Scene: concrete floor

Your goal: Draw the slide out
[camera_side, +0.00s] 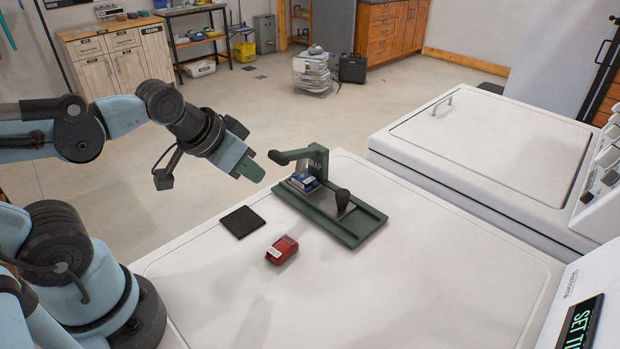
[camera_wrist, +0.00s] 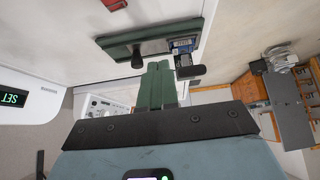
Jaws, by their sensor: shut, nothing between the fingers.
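A dark green fixture with a long base (camera_side: 350,232) stands on the white top. A grey plate carrying a black knob (camera_side: 342,199) lies in its track; this looks like the slide. A blue and white block (camera_side: 303,183) sits at the left end, beneath an upright with a dark lever handle (camera_side: 281,157). My gripper (camera_side: 258,173) is in the air left of the fixture, apart from it, with its green fingers shut and empty. The wrist view shows the fingers (camera_wrist: 160,64) together, the knob (camera_wrist: 137,61), the block (camera_wrist: 183,44) and the lever handle (camera_wrist: 190,71).
A red object (camera_side: 282,250) and a flat black pad (camera_side: 242,222) lie on the white top in front of the fixture. The top's right and front areas are clear. A second white appliance (camera_side: 480,145) stands behind on the right. A green display (camera_side: 580,328) is at bottom right.

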